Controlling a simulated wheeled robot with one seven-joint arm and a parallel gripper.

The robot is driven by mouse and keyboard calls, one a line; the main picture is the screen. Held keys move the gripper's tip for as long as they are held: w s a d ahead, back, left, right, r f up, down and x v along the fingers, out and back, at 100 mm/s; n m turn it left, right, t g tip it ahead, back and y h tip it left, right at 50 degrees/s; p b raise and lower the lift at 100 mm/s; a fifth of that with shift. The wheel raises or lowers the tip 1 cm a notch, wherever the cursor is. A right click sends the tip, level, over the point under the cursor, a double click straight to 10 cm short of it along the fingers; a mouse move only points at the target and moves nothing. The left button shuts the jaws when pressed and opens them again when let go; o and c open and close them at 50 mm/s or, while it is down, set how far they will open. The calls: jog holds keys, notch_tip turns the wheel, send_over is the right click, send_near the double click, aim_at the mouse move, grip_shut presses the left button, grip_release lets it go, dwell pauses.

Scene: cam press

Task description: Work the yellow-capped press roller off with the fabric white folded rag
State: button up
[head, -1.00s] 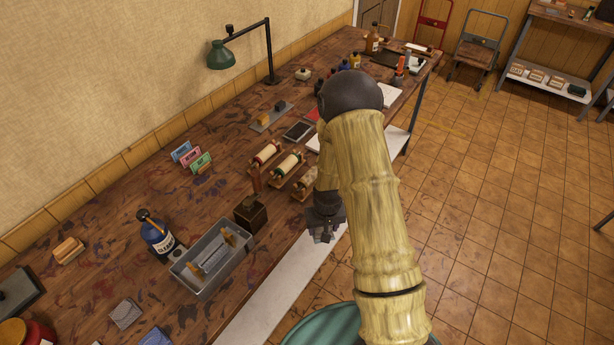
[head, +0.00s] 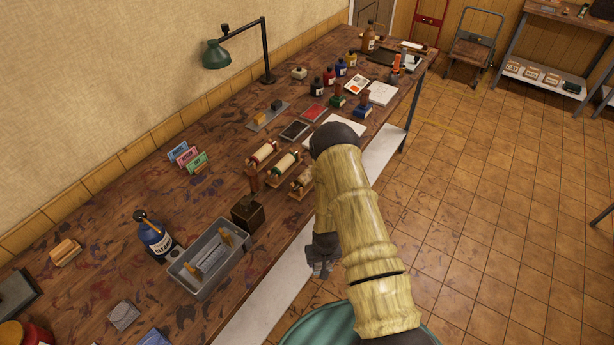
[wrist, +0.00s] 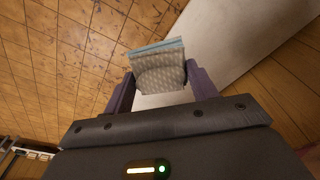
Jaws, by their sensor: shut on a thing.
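My gripper (head: 322,265) hangs beyond the front edge of the workbench, over the white lower shelf. In the wrist view my gripper (wrist: 161,84) is shut on a folded rag (wrist: 160,68), pale grey-white with a fine pattern and a light blue edge. Three rollers lie in wooden cradles on the bench: a back one (head: 262,153) with red ends, a middle one (head: 285,163) with green ends, and a front one (head: 302,179) partly hidden by my arm. A yellow cap cannot be made out on any of them. The rag is apart from the rollers.
A grey tray (head: 205,285) with tools, a dark wooden block (head: 248,212) and a blue bottle (head: 153,235) stand left of the rollers. Ink pads (head: 295,130), several ink bottles and a green lamp (head: 216,55) are farther back. The tiled floor (head: 480,220) at right is clear.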

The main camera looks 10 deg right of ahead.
jog(key=w+r, duration=0.4)
jog(key=r, duration=1.1)
jog(key=shift+f, duration=0.1)
